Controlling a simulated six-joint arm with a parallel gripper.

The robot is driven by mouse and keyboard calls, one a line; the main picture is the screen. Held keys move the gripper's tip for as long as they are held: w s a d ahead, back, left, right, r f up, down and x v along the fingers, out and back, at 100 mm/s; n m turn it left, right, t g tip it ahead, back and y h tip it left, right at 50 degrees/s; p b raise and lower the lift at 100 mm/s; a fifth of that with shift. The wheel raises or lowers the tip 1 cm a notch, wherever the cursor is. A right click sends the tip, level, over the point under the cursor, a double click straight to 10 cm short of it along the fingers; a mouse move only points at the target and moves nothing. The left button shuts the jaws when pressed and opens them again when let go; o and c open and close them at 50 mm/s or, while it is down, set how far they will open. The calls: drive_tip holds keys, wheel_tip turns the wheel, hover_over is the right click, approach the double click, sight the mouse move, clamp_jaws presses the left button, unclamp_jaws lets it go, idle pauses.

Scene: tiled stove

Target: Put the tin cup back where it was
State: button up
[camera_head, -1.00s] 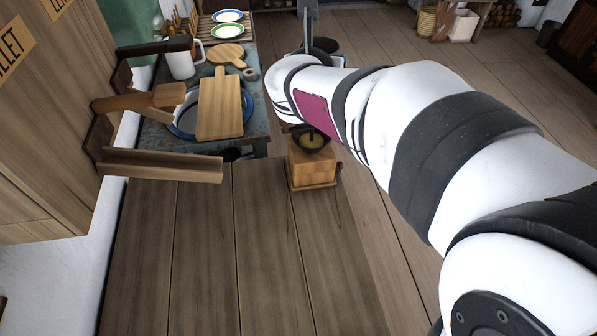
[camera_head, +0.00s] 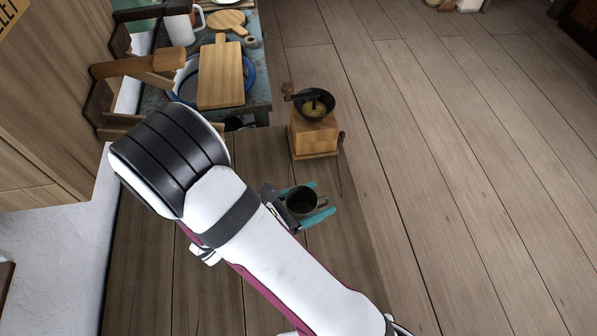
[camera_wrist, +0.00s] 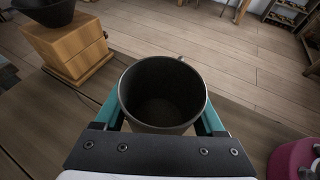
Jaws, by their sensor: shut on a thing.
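The dark tin cup (camera_head: 301,201) is upright between the teal fingers of my gripper (camera_head: 313,205), over the wooden counter (camera_head: 200,280) near its right edge. In the wrist view the cup (camera_wrist: 163,95) shows its open, empty-looking inside, with a finger of my gripper (camera_wrist: 163,112) on each side. My gripper is shut on it. I cannot tell whether the cup's base touches the counter.
A wooden coffee grinder (camera_head: 314,135) with a dark bowl stands just behind the cup. It also shows at upper left in the wrist view (camera_wrist: 70,45). Farther back are a cutting board (camera_head: 220,75) and a white mug (camera_head: 179,28). Open floor lies right.

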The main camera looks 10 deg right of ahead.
sight(316, 230)
drive_tip(key=f, duration=0.1)
drive_tip(key=s+f, duration=0.1)
drive_tip(key=f+g, duration=0.1)
drive_tip(key=shift+s+d+f+m, duration=0.1)
drive_tip(key=shift+s+d+m, duration=0.2)
drive_tip(key=shift+s+d, duration=0.1)
wheel_tip(316, 230, down, 6)
